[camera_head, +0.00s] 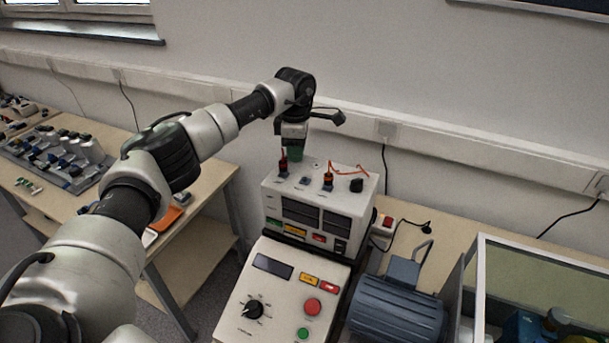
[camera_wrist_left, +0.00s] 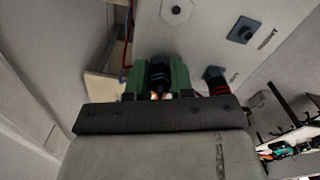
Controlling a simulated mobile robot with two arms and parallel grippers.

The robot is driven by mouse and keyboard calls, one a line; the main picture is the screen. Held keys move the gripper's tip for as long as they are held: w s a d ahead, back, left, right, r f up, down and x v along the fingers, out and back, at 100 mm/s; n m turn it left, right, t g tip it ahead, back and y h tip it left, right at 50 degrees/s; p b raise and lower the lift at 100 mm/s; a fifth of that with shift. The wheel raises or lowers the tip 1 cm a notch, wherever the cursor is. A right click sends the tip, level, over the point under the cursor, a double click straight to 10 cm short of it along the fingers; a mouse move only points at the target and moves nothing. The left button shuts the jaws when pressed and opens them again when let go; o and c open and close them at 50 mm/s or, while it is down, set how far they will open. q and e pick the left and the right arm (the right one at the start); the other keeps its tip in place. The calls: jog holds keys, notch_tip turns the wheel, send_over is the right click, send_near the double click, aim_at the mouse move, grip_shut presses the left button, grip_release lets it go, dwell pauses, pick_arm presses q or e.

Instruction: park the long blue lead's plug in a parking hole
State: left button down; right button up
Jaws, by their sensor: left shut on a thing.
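My left gripper (camera_head: 293,153) is above the back left part of the top of a white instrument box (camera_head: 348,205). The plug's lead cannot be followed. I cannot tell whether its tip touches the panel. A pale round fitting with a small dark centre (camera_wrist_left: 176,10) lies on the panel ahead of the fingers. A dark blue square socket (camera_wrist_left: 243,31) is to its right. My right gripper is not in view.
A red plug (camera_head: 283,164) stands just below the gripper. Another red-and-black plug (camera_head: 328,182) with a red lead and a black knob (camera_head: 356,185) stand to the right. A control box (camera_head: 282,295) is in front, with a blue motor (camera_head: 396,308) beside it.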

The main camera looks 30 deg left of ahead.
pick_arm(q)
jog(key=shift+f, duration=0.2)
jog(key=c, duration=0.9)
grip_release()
jog(key=shift+r, duration=0.1)
jog(key=shift+r+p, duration=1.75)
jog(key=shift+r, duration=0.75)
jog(key=shift+r, duration=0.1)
